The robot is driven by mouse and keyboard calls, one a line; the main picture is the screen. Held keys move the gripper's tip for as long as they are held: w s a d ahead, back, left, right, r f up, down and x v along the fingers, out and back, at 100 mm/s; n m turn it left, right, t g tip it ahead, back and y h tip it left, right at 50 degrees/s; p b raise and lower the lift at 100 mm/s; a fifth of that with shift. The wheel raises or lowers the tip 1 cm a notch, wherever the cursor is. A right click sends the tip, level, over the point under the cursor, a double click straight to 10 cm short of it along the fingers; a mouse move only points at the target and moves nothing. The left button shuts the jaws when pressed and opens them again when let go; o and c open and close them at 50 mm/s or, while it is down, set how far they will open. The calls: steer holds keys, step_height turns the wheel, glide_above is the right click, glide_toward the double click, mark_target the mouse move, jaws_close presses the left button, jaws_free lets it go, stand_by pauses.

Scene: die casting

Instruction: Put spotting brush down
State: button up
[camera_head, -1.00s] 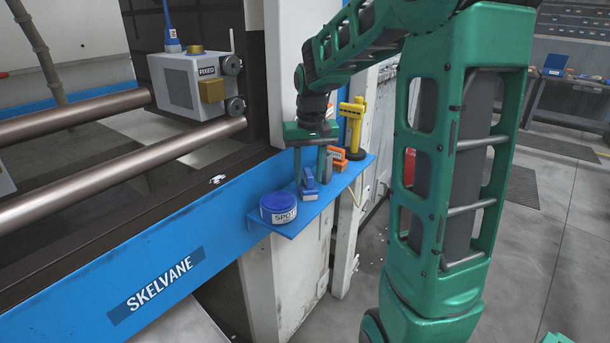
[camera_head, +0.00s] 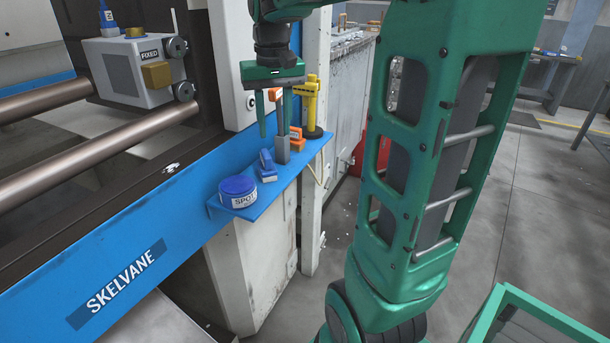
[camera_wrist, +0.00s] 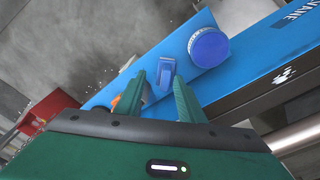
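A small blue piece with a pale end, which looks like the spotting brush (camera_head: 267,163), lies on the blue shelf (camera_head: 228,212) just behind the round SPOT tub (camera_head: 238,191). My gripper (camera_head: 274,126) hangs above the shelf, pointing down, with its two green fingers apart. In the wrist view, my gripper (camera_wrist: 163,88) shows a wide gap, and the blue piece (camera_wrist: 166,73) shows beyond the fingertips, free of them. The tub (camera_wrist: 209,47) sits to its right there. Nothing is held between the fingers.
A grey upright piece (camera_head: 282,152) and an orange item (camera_head: 297,140) stand close by the fingers on the shelf. A yellow tool (camera_head: 312,100) stands at the shelf's far end. The white machine post (camera_head: 232,75) rises behind. A green-edged bin (camera_head: 530,318) is at lower right.

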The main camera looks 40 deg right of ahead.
steer(key=s+a+f, duration=0.1)
steer(key=s+f, duration=0.3)
steer(key=s, duration=0.4)
steer(key=s+f, duration=0.4)
steer(key=s, duration=0.3)
steer(key=s+a+f+m+g, duration=0.1)
steer(key=s+f, duration=0.4)
steer(key=s, duration=0.3)
steer(key=shift+s+a+y, duration=0.3)
steer(key=shift+a+y, duration=0.05)
steer(key=shift+y, duration=0.05)
